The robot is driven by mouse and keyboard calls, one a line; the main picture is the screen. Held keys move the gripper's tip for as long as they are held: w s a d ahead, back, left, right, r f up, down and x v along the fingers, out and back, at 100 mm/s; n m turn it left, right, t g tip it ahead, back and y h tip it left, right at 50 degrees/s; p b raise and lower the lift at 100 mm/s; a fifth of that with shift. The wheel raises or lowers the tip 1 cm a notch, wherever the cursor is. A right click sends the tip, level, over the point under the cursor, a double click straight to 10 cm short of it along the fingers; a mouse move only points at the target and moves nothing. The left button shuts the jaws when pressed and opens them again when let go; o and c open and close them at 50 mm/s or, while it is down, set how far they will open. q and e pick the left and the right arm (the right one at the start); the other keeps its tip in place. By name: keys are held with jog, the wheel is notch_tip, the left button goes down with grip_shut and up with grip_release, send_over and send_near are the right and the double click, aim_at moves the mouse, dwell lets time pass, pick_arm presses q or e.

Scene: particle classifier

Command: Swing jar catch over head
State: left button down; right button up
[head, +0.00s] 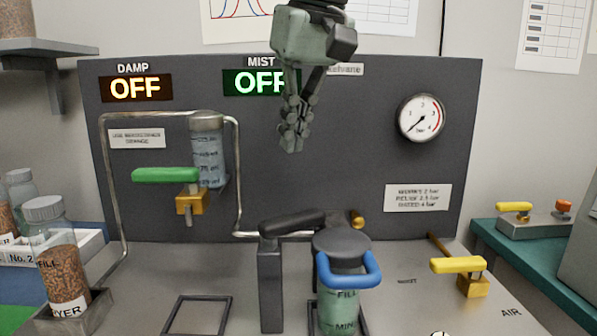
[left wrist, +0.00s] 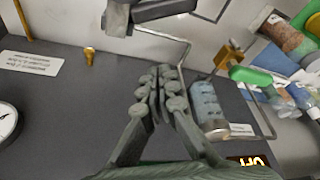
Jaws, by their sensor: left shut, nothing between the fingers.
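A jar (head: 340,312) with green contents stands at the front centre, under a dark round head (head: 341,242) on a swing arm. A blue catch (head: 350,277) loops around the front of the jar's top, below the head's upper face. My left gripper (head: 292,145) hangs above and behind the jar, in front of the dark panel, apart from jar and catch. Its fingers are shut and empty, as the left wrist view (left wrist: 163,75) also shows. My right gripper is in neither view.
A green-handled valve (head: 166,175) and clear cylinder (head: 207,150) are left on the panel (head: 330,110). A post (head: 270,285) stands beside the jar. A yellow-handled valve (head: 458,265) is at right. An empty square frame (head: 198,315) lies front left.

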aim_at(293, 228)
pick_arm(q)
notch_tip(293, 228, down, 9)
jog(key=s, duration=0.1)
jog(key=shift+d, duration=0.25)
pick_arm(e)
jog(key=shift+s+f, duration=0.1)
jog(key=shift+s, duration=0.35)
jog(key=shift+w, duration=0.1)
pick_arm(q)
jog(key=shift+f, duration=0.1)
